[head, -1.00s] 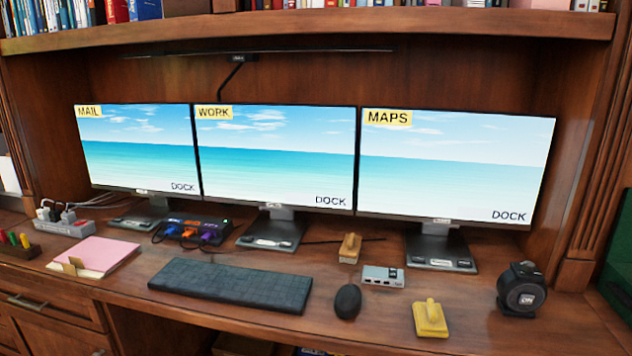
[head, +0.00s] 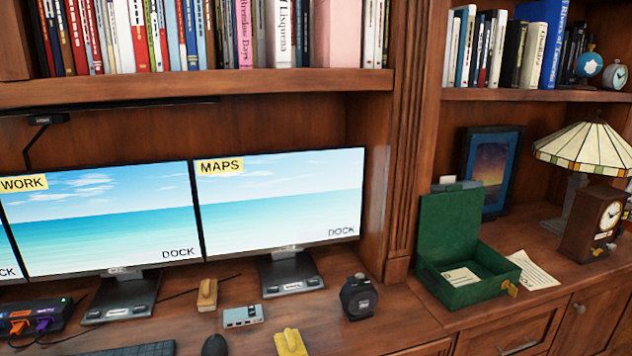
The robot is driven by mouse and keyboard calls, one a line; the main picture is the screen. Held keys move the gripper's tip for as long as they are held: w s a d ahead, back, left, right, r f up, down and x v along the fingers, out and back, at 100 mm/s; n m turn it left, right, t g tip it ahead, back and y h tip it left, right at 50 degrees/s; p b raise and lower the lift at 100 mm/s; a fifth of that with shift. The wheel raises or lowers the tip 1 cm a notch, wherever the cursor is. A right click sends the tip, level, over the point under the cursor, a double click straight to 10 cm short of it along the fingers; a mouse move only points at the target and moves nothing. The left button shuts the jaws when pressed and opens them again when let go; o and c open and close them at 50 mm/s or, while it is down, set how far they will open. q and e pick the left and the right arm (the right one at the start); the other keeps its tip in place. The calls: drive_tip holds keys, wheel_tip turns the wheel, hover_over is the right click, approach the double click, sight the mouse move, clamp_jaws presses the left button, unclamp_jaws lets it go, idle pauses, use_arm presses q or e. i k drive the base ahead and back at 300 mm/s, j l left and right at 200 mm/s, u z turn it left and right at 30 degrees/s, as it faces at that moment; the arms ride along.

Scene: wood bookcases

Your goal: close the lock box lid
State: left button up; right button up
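The green lock box (head: 473,292) stands on the wood counter at the right of the head view. Its lid (head: 450,228) is raised, standing upright at the back. A pale card or paper (head: 460,277) lies inside the box. A small brass-coloured piece (head: 511,288), perhaps a lock or key, shows at the box's front right corner. Neither of my grippers is in view.
A sheet of paper (head: 534,270) lies right of the box. A wooden clock (head: 594,224), a stained-glass lamp (head: 585,146) and a framed picture (head: 491,168) stand nearby. A wood post (head: 404,150) and black round device (head: 358,297) are left of the box.

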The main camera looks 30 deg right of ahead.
sight(453, 215)
drive_tip(key=z, duration=1.7)
drive_tip(key=i+l+u, duration=0.1)
drive_tip(key=i+l, duration=0.2)
drive_tip(key=i+l+u, duration=0.15)
drive_tip(key=l, duration=0.3)
drive_tip(key=i+l+u, duration=0.1)
drive_tip(key=i+l, duration=0.25)
drive_tip(key=l, duration=0.05)
